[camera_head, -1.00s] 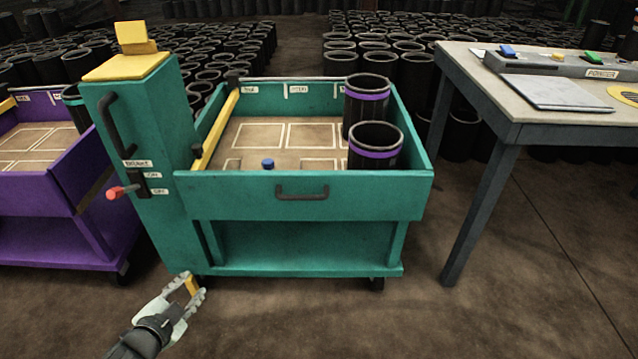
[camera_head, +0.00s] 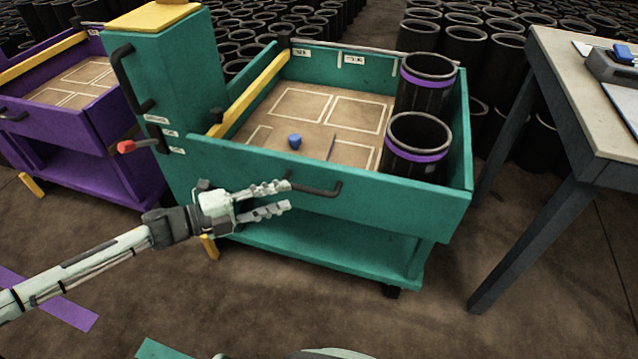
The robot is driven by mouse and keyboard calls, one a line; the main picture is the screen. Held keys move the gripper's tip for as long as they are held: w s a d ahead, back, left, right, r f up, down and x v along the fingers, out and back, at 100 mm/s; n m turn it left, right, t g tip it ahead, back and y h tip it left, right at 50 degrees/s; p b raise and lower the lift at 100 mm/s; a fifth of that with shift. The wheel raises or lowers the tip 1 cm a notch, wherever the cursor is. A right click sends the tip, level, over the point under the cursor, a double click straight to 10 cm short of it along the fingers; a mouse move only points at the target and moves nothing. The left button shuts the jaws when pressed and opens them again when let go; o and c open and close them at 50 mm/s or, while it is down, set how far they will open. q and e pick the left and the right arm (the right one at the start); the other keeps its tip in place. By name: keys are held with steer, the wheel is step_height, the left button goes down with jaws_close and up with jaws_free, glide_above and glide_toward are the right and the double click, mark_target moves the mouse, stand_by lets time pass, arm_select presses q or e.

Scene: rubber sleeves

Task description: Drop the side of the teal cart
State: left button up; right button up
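The teal cart (camera_head: 330,249) stands in the middle of the head view. Its near side panel (camera_head: 410,204) is upright and carries a dark bar handle (camera_head: 327,191). My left gripper (camera_head: 288,197) is in front of this panel, its fingers pointing right at the left end of the handle. The fingers are apart and open, with nothing seen between them. I cannot tell whether they touch the handle. My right gripper is not in view.
Two black sleeves with purple bands (camera_head: 417,146) stand at the cart's right end, and a small blue knob (camera_head: 294,141) is on its bed. A purple cart (camera_head: 90,140) stands left. A table (camera_head: 570,110) is close on the right.

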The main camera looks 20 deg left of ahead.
mark_target(302, 191)
arm_select(q)
steer(key=x, duration=0.6)
steer(key=shift+w+d, duration=0.4)
steer(key=shift+d, duration=0.05)
steer(key=shift+f, duration=0.1)
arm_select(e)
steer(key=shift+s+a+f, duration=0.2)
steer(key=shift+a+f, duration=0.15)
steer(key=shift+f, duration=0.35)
arm_select(q)
jaws_close()
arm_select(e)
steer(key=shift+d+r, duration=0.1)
